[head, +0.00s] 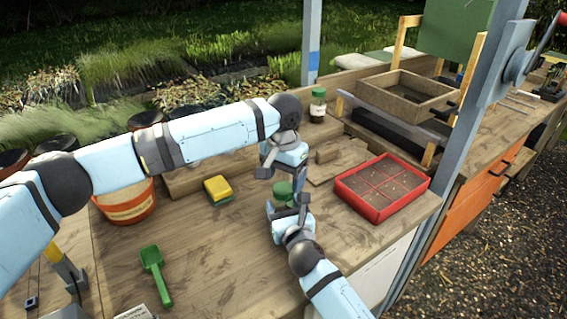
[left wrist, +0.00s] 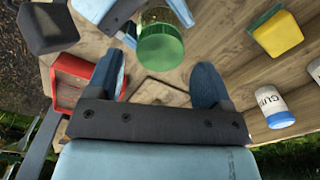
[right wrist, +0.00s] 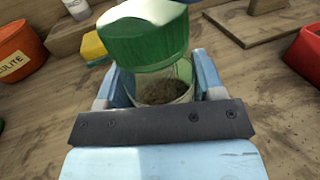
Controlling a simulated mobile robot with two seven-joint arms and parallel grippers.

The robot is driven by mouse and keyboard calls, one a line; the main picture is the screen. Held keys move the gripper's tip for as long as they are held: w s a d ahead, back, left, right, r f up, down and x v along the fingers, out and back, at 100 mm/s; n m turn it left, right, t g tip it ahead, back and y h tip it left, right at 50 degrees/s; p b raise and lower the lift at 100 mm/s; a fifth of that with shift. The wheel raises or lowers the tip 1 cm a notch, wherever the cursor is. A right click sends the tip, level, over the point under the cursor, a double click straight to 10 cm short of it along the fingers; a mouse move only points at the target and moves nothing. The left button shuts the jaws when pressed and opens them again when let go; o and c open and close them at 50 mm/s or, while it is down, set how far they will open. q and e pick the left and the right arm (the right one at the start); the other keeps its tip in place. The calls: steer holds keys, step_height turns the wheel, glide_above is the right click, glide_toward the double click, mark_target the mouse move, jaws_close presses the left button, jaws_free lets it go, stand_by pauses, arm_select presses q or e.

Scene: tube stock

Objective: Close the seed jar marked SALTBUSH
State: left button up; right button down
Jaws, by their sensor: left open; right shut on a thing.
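A clear glass jar (right wrist: 165,88) with brown contents stands between my right gripper's fingers (right wrist: 160,85), which are shut on it. Its green lid (right wrist: 145,38) is over the mouth; it also shows in the head view (head: 283,188) and left wrist view (left wrist: 160,47). I cannot tell whether the lid is fully seated. The held jar's label is not readable, so SALTBUSH cannot be confirmed. My left gripper (head: 268,168) is open just above and beyond the lid, its fingers apart on either side in the left wrist view.
Another green-lidded jar (head: 318,106) stands at the back. A red seed tray (head: 372,216) is to the right, a yellow-green sponge (head: 218,188) and green scoop (head: 152,262) to the left. An orange pot (head: 128,208) sits further left. The bench front is mostly clear.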

arm_select(q)
steer(key=shift+f, duration=1.5)
steer(key=c, duration=0.9)
steer(key=m, duration=0.4)
steer(key=shift+m, duration=0.4)
steer(key=shift+c, duration=0.3)
steer(key=o, duration=1)
steer(key=shift+r, duration=2.3)
